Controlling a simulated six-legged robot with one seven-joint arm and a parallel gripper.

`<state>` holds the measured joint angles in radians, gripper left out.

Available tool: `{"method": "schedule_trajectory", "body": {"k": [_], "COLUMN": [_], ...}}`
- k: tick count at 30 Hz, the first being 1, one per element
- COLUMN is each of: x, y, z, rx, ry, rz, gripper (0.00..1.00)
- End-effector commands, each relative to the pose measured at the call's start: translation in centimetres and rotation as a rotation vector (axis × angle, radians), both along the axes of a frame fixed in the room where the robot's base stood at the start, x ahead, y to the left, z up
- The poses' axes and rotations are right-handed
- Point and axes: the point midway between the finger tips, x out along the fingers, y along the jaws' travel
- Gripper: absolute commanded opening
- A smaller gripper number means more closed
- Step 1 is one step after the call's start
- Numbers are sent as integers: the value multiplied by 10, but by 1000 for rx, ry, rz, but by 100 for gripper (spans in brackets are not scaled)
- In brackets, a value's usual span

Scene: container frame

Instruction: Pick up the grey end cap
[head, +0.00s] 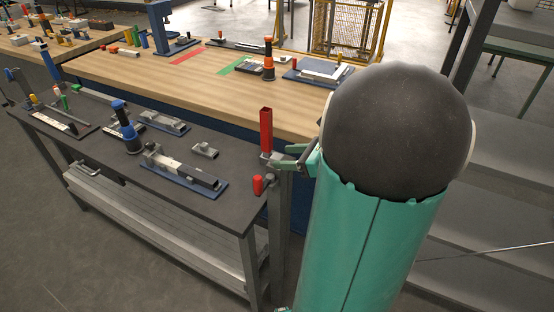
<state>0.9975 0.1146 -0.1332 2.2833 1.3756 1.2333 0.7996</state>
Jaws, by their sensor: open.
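A small grey piece (205,150), which looks like the grey end cap, lies alone on the dark bench top (190,205). It is right of the middle of the bench, behind a blue tray. My gripper (280,157) shows only in part, left of my teal arm, past the bench's right edge. It is open and apart from the grey piece, to its right. My arm hides much of the gripper. I see nothing between its fingers.
A blue tray with a grey and black assembly (182,170) lies in front of the grey piece. A blue-and-black upright tool (130,130) stands left. A red upright block (266,130) is at the bench's right edge, close to my gripper. A wooden table (200,85) stands behind.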

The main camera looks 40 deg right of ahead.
Motion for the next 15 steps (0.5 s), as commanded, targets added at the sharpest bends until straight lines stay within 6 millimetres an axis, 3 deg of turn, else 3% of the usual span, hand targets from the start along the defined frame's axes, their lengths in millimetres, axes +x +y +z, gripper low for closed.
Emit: {"method": "schedule_trajectory", "body": {"k": [15], "x": [47], "y": [17], "z": [-19], "rx": [-2], "ry": [1], "rz": [-1], "gripper": [53]}}
